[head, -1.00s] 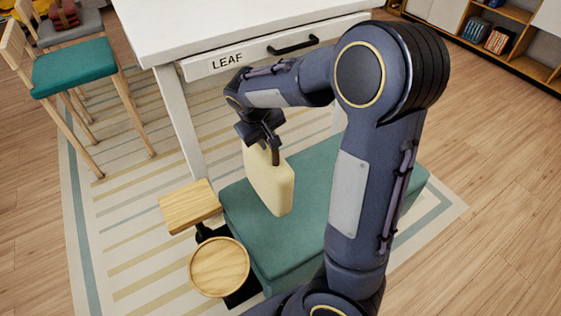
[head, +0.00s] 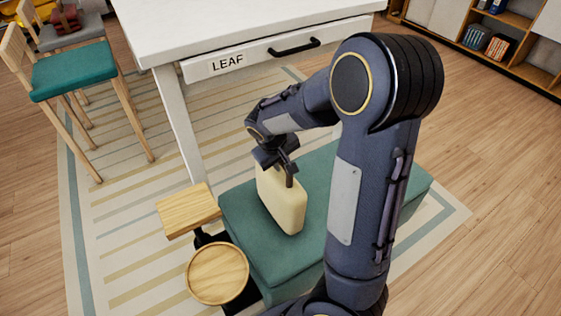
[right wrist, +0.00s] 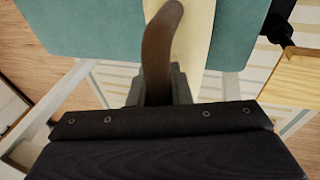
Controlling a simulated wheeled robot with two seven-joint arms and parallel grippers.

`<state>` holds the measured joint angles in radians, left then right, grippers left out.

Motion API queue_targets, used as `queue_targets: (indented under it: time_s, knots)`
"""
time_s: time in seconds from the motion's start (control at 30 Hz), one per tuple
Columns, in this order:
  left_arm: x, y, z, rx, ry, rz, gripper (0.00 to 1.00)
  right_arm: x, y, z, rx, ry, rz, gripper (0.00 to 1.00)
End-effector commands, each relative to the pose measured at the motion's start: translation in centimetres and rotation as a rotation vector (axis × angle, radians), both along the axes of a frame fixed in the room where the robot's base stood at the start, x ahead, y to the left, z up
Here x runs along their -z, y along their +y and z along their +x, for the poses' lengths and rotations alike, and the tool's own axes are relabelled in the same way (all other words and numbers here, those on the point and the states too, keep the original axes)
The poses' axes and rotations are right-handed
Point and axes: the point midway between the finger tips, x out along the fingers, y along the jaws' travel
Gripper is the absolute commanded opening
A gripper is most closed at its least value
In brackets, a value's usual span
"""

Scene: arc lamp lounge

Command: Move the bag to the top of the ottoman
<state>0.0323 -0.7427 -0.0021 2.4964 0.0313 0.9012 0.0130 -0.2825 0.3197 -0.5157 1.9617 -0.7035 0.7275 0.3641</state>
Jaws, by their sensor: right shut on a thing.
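The cream bag (head: 283,204) is upright over the teal ottoman (head: 256,247) in the head view. Its lower edge appears at the ottoman's top, but I cannot tell whether it touches. My right gripper (head: 287,172) is above the bag, shut on its brown handle. In the right wrist view, the handle (right wrist: 160,50) rises between the jaws, with the cream bag (right wrist: 200,25) behind it and the teal ottoman (right wrist: 90,25) beyond. My right arm hides part of the ottoman. My left gripper does not show.
A white table with a drawer marked LEAF (head: 228,63) stands behind the ottoman. A square wooden top (head: 187,209) and a round wooden tray (head: 217,273) are at its left. A teal-seated chair (head: 70,72) stands far left on the striped rug.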

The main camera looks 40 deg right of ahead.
Motion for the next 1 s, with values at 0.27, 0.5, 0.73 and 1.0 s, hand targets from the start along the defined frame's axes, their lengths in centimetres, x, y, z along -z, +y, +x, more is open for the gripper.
queue_targets:
  time_s: [0.27,0.5,0.73,1.0]
  knots:
    - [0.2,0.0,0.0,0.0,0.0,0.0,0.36,0.3,0.0,0.0,0.0,0.0,0.0,0.39]
    - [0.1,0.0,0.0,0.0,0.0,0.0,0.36,0.1,0.0,0.0,0.0,0.0,0.0,0.39]
    - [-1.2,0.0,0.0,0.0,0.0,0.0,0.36,-2.9,0.8,-0.3,-0.002,-0.005,0.001,0.39]
    - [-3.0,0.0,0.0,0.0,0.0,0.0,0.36,-8.4,2.5,-1.1,-0.002,-0.004,0.001,0.39]
